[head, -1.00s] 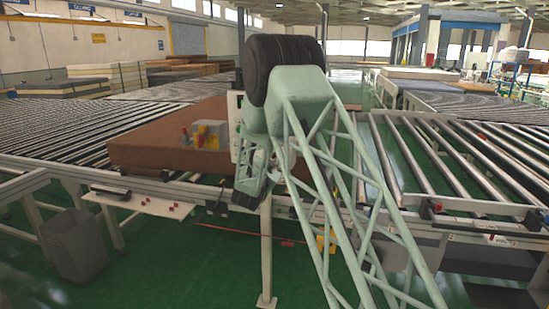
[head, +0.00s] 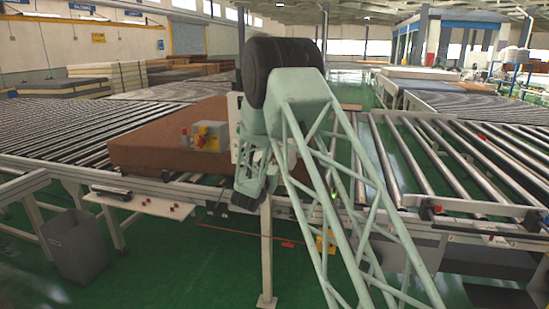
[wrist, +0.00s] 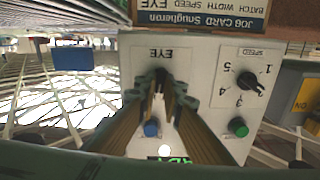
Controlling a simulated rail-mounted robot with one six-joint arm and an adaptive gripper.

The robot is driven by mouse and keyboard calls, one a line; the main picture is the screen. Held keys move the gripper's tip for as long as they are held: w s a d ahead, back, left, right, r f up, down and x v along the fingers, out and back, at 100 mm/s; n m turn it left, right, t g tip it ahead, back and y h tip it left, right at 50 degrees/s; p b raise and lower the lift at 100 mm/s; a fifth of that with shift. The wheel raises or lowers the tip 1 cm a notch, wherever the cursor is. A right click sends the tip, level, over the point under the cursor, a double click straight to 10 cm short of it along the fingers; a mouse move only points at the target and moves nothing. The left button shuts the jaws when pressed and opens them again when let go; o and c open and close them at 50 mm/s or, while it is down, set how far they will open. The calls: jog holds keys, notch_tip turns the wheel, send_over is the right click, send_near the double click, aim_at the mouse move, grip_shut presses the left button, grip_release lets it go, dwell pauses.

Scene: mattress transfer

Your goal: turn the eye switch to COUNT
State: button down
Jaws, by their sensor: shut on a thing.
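In the wrist view, which is upside down, a pale control panel (wrist: 207,70) carries the label EYE (wrist: 166,54). My gripper (wrist: 163,84) has its two fingers closed in at the eye switch beside that label. The fingers cover most of the switch, so I cannot tell which way it points. In the head view the panel's pale edge (head: 233,118) shows behind my arm, and my fingertips are hidden.
A black SPEED dial (wrist: 250,82), a green button (wrist: 238,127) and a blue button (wrist: 151,129) sit close by on the panel. A job card (wrist: 200,14) borders it. A brown mattress (head: 150,145) lies on the rollers. A grey bin (head: 80,245) stands below left.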

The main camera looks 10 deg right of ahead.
jog(key=shift+a+n+p, duration=0.15)
jog(key=shift+n+p, duration=1.2)
jog(key=shift+n, duration=2.65)
jog(key=shift+f, duration=0.1)
jog(key=c, duration=2.7)
grip_release()
jog(key=shift+c, duration=0.2)
jog(key=v, duration=1.2)
jog(key=shift+w, duration=0.1)
